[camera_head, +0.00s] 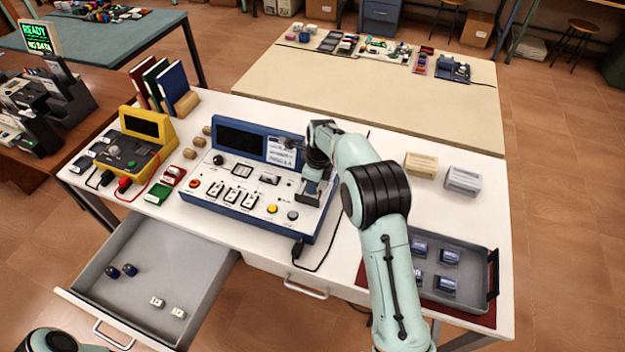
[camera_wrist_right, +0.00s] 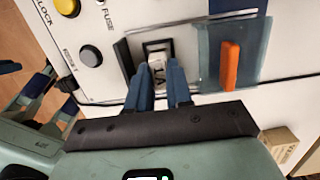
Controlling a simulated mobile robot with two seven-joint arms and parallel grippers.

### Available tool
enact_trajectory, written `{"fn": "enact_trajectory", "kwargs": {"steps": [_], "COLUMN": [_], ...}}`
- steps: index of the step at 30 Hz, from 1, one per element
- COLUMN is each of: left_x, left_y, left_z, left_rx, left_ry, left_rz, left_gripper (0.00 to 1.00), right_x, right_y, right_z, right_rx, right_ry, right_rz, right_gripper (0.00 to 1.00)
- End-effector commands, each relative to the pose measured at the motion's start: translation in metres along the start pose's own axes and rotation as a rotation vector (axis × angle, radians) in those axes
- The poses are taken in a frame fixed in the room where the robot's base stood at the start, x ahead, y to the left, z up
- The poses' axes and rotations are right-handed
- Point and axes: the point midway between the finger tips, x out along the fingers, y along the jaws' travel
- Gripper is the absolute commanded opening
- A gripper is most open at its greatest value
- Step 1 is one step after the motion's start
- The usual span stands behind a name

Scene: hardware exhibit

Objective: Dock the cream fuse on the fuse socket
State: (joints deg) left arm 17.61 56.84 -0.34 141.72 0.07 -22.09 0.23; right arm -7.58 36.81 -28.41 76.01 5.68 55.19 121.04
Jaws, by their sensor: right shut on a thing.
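The blue-framed console (camera_head: 235,185) stands on the white table. My right gripper (camera_head: 309,188) points down at the console's right side, by the fuse socket. In the right wrist view its blue fingers (camera_wrist_right: 160,85) are shut on the cream fuse (camera_wrist_right: 157,68), marked "1A". The fuse lies at the dark-rimmed fuse socket (camera_wrist_right: 148,46), beside the FUSE label. The fingers hide part of both, and I cannot tell whether the fuse is seated or just above.
An orange lever on a clear blue plate (camera_wrist_right: 230,65) is right of the socket. Yellow and grey buttons (camera_head: 272,208) are near. The open drawer (camera_head: 150,275) holds two blue and two cream pieces. A grey tray (camera_head: 470,250) and two boxes (camera_head: 421,165) stand right.

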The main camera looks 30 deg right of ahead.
Motion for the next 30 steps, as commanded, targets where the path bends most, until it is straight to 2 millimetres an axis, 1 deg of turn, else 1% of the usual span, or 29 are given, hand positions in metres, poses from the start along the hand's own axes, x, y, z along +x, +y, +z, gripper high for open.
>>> {"fn": "enact_trajectory", "kwargs": {"steps": [3,20,30], "left_x": [0.0024,0.0012,-0.0032], "left_y": [-0.0013,-0.0006,0.002], "left_z": [0.0014,0.0005,-0.0025], "left_rx": [-0.001,0.0,0.001], "left_ry": [-0.002,0.0,0.004], "left_rz": [-0.001,0.0,0.001], "left_gripper": [0.43,0.43,0.43], "right_x": [0.0039,0.0028,0.0025], "right_y": [-0.0002,-0.0003,0.0], "right_z": [-0.0002,0.0004,0.0007], "right_rx": [0.0,-0.001,-0.001], "right_ry": [-0.001,-0.001,-0.001], "right_rz": [0.0,0.0,0.0], "right_gripper": [0.0,0.0,0.0]}}
